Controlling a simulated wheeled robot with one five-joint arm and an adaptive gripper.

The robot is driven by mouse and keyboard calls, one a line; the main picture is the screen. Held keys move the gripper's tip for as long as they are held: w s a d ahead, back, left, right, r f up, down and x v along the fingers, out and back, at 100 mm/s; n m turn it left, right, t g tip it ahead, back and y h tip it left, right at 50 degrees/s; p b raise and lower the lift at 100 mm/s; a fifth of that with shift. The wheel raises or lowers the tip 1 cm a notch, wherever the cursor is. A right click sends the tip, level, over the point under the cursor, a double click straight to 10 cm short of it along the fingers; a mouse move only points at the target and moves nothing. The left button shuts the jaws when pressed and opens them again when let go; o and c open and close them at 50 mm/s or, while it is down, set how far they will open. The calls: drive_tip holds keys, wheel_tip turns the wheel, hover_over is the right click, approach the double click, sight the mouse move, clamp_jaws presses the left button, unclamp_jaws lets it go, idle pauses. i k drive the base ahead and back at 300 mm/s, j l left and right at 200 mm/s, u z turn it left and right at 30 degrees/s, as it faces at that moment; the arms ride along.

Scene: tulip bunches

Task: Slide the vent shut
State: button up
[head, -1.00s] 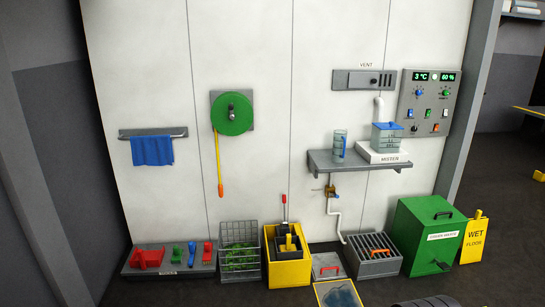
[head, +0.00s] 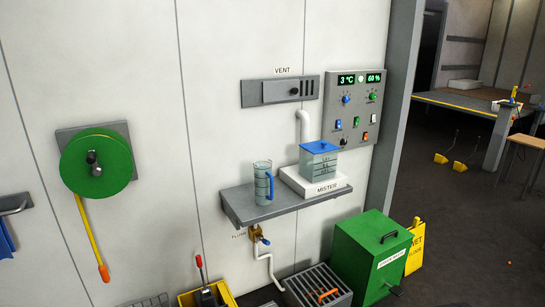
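The vent (head: 280,90) is a grey rectangular plate high on the white wall, under a label reading VENT. Its sliding panel covers the left and middle part and has a small dark knob (head: 294,92). Several dark slots show uncovered at the right end of the plate. My gripper is not in view.
Below the vent, a grey shelf (head: 285,206) holds a measuring jug (head: 263,184) and the mister (head: 319,162) with its white pipe. A control panel (head: 359,104) is to the right. A green hose reel (head: 97,163) hangs left. A green bin (head: 370,257) stands on the floor.

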sight(281, 90)
drive_tip(key=i+l+z, duration=0.1)
drive_tip(key=i+z, duration=0.4)
drive_tip(key=i+j+z, duration=0.15)
drive_tip(key=i+z, duration=0.3)
drive_tip(key=i, duration=0.2)
drive_tip(key=i+l+u, duration=0.1)
drive_tip(key=i, duration=0.95)
drive_tip(key=i+u, duration=0.2)
drive_tip(key=u, duration=0.15)
drive_tip(key=i+u, duration=0.15)
drive_tip(key=u, duration=0.25)
drive_tip(key=i+l+u, duration=0.15)
drive_tip(key=u, duration=2.15)
